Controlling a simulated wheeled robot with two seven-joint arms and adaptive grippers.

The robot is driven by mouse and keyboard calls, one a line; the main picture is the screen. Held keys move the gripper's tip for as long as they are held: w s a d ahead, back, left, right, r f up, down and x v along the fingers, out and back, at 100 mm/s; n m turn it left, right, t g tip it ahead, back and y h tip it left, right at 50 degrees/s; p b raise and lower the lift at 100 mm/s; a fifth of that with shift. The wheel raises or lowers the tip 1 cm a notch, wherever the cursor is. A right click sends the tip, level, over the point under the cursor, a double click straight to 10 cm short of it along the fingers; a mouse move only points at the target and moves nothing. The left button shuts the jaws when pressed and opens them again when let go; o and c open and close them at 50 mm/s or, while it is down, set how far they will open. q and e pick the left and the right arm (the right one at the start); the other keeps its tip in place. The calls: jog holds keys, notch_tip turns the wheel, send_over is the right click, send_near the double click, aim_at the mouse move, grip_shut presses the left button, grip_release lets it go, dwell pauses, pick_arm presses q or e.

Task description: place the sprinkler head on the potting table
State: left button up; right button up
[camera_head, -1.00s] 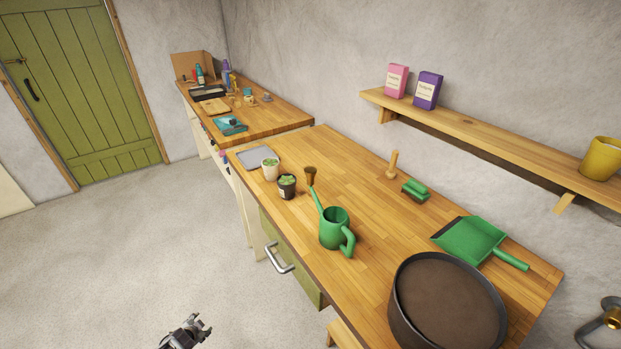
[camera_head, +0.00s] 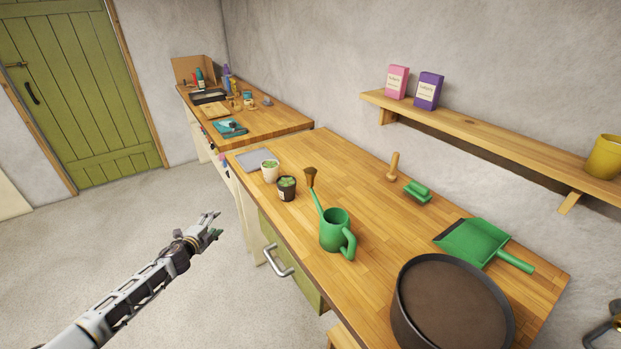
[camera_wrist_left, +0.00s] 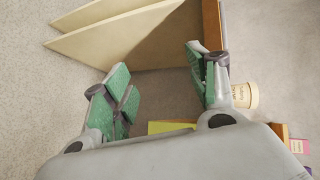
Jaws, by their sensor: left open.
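The potting table (camera_head: 370,200) appears to be the near wooden-topped table. I cannot pick out a sprinkler head for certain; a brown, cone-shaped piece (camera_head: 311,177) shows at the tip of the green watering can's spout. My left gripper (camera_head: 212,226) is open and empty, over the floor to the left of the table and apart from it. In the left wrist view its green-padded fingers (camera_wrist_left: 160,82) are spread with nothing between them.
The green watering can (camera_head: 336,232), two potted plants (camera_head: 287,188), a green dustpan (camera_head: 472,243) and a large round pan (camera_head: 452,305) stand on the table. Its middle is clear. A drawer handle (camera_head: 279,262) sticks out in front. A cluttered bench (camera_head: 285,115) stands behind.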

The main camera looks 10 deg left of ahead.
pick_arm(q)
jog(key=d+r+m+t+h, duration=0.2)
jog(key=d+r+m+h, duration=0.6)
jog(key=d+r+m, duration=0.95)
jog(key=m+g+h, duration=0.2)
jog(key=m+h, duration=0.1)
jog(key=m, duration=0.6)
send_near(311, 178)
jog(key=shift+s+a+r, duration=0.15)
jog(key=shift+s+a, duration=0.05)
jog(key=shift+a, duration=0.35)
jog(key=shift+s+a+r, duration=0.15)
jog(key=shift+a, duration=0.4)
jog(key=shift+s+a+r, duration=0.1)
jog(key=shift+s+a, duration=0.1)
jog(key=shift+a, duration=0.35)
pick_arm(e)
jog(key=shift+w+d+f, duration=0.1)
jog(key=shift+d+f, duration=0.15)
jog(key=shift+d, duration=0.05)
pick_arm(q)
jog(key=shift+w, duration=0.1)
